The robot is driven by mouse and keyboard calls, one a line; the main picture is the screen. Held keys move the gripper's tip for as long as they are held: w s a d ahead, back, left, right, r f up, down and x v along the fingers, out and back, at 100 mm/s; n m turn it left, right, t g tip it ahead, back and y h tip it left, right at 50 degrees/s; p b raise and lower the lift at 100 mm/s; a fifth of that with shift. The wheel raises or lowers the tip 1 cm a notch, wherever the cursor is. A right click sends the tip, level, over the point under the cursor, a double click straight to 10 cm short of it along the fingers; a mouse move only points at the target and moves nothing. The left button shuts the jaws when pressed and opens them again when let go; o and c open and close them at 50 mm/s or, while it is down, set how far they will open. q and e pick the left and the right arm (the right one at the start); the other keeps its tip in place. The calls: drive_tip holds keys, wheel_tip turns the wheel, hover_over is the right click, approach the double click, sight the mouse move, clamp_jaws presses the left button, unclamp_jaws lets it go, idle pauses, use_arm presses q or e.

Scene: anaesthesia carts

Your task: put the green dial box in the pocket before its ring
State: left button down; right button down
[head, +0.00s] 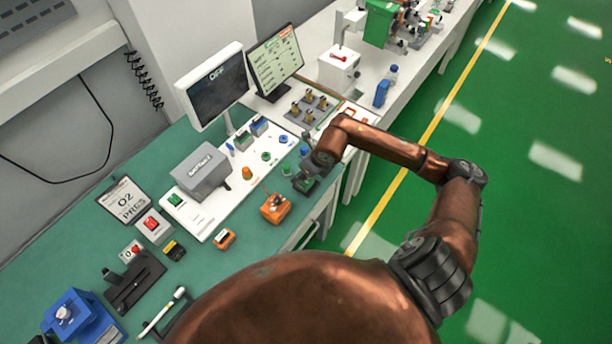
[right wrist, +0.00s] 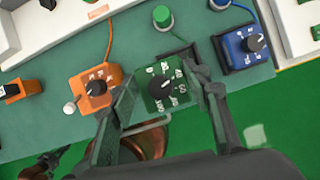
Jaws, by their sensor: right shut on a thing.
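The green dial box (right wrist: 158,92), with a black knob and white marks, is between the fingers of my right gripper (right wrist: 156,100), which is shut on it. In the head view my right gripper (head: 306,184) is low over the bench's front edge, and the arm partly hides the box. A round green piece (right wrist: 163,17) stands just behind the box in the wrist view; it also shows in the head view (head: 286,169). A dark edge (right wrist: 174,52) shows between it and the box, mostly hidden, so I cannot tell whether the box is seated. My left gripper is out of view.
An orange dial box (right wrist: 95,90) stands left of my fingers, close to them. A blue dial box (right wrist: 243,48) sits in a dark pocket on the right. A white panel (head: 215,215) with a grey box (head: 201,172) lies behind. Green floor is beyond the bench edge.

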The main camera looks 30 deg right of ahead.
drive_tip(key=f, duration=0.1)
drive_tip(key=w+d+f, duration=0.2)
drive_tip(key=shift+w+d+f, duration=0.1)
drive_tip(key=shift+f, duration=0.2)
wheel_tip(320, 180, down, 3)
drive_tip(key=shift+d+r+p, duration=0.1)
drive_tip(key=shift+p, duration=0.65)
drive_tip(key=shift+f, duration=0.2)
drive_tip(key=shift+f, duration=0.1)
drive_tip(key=c, duration=1)
unclamp_jaws()
drive_tip(key=shift+c, duration=0.2)
drive_tip(key=b+v, duration=0.2)
drive_tip(key=v, duration=1)
